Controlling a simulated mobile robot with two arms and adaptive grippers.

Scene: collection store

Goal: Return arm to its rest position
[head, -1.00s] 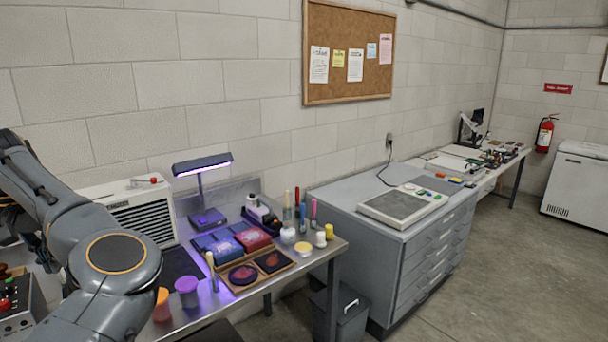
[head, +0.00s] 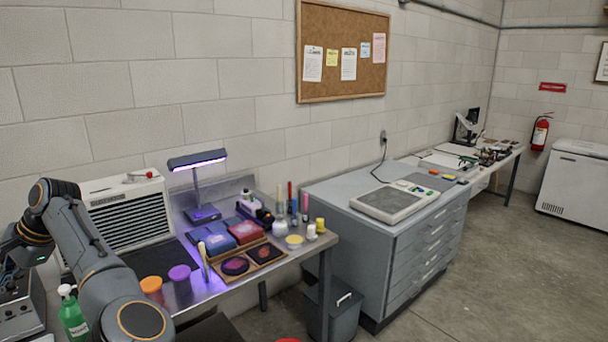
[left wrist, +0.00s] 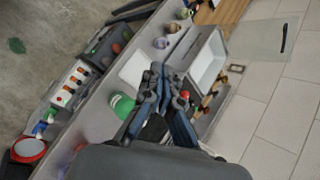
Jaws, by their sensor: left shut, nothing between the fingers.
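My left arm (head: 100,265) comes in at the left of the head view, bent in front of the workbench. Its gripper is not clearly seen there, as the arm runs out at the left edge. In the left wrist view my left gripper (left wrist: 158,72) is shut and empty, with its fingertips together. A bench with an open white box lies beyond it. I cannot tell the gap between the fingers and the bench. My right gripper is in neither view.
The steel bench (head: 325,245) holds a UV lamp (head: 200,185), a white vented unit (head: 130,215), orange and purple jars and a wooden tray (head: 265,262). A green bottle (head: 72,315) stands by my arm. A grey drawer cabinet (head: 400,250) is to the right. The floor at right is clear.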

